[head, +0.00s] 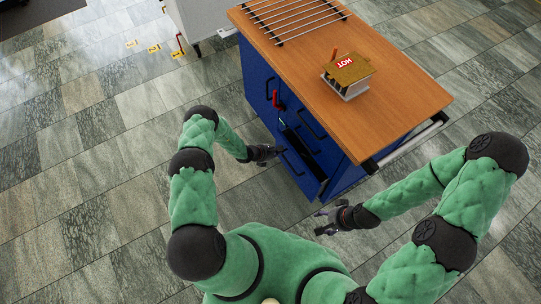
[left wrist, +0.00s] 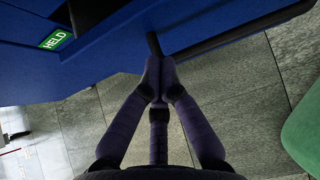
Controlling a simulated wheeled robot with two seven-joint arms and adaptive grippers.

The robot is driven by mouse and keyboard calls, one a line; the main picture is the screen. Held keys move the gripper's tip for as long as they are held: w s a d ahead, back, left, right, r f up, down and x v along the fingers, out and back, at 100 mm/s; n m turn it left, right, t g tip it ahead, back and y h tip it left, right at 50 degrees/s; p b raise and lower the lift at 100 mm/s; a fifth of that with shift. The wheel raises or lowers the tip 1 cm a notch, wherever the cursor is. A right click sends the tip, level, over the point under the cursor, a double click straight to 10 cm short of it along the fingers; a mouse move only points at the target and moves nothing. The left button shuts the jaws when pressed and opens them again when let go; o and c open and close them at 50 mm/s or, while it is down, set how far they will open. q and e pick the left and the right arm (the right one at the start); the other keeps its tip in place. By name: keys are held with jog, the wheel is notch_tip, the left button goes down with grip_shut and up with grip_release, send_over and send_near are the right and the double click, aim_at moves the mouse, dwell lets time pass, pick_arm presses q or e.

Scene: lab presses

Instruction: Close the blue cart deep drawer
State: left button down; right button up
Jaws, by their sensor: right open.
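The blue cart (head: 345,180) has a wooden top, and its drawer front faces the lower left in the head view. A lower deep drawer (head: 303,167) seems to stand out a little, with a dark gap along its top. My left gripper (head: 281,149) is at this front. In the left wrist view its fingers (left wrist: 157,66) are together at the corner of a black bar handle (left wrist: 240,32) on a blue panel. I cannot tell whether the handle is between the fingertips. My right gripper (head: 325,221) is open and empty, apart from the cart at its near side.
A wooden worktop (head: 390,100) carries a small box marked HOT (head: 347,75) and a metal rack (head: 292,14). A red item (head: 277,99) is on the cart front. The tiled floor (head: 90,190) at the left is clear.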

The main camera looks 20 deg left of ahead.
aim_at(288, 146)
pick_arm(q)
jog(key=shift+w+d+r+b, duration=0.1)
jog(key=shift+w+d+b, duration=0.2)
jog(key=shift+w+d, duration=0.65)
jog(key=shift+w+a, duration=0.1)
jog(key=shift+a, duration=0.05)
jog(key=w+d+b, duration=0.1)
jog(key=w+d, duration=0.1)
jog(key=shift+w+d, duration=0.1)
jog(key=shift+w, duration=0.3)
